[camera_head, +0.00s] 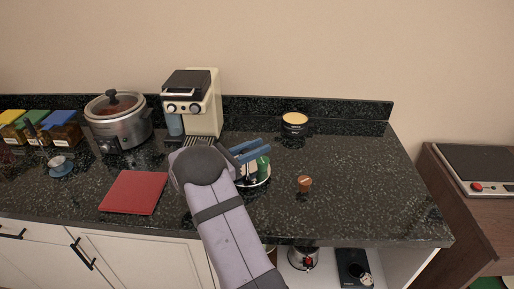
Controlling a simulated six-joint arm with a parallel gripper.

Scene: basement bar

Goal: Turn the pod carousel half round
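The pod carousel (262,181) stands on the dark speckled counter near the middle, in front and to the right of the coffee machine. My arm hides its left part. A silvery round edge and a green and white part of it show. My gripper (260,150), with blue fingers, is at the carousel's upper part, overlapping it in the picture. I cannot tell whether the fingers touch it, or how far apart they are.
The coffee machine (203,103) and a slow cooker (119,126) stand behind and left. A red mat (134,192) and a blue cup (61,166) lie left. A small brown pod (304,184) sits right of the carousel; a dark tin (294,125) stands behind. The counter's right end is clear.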

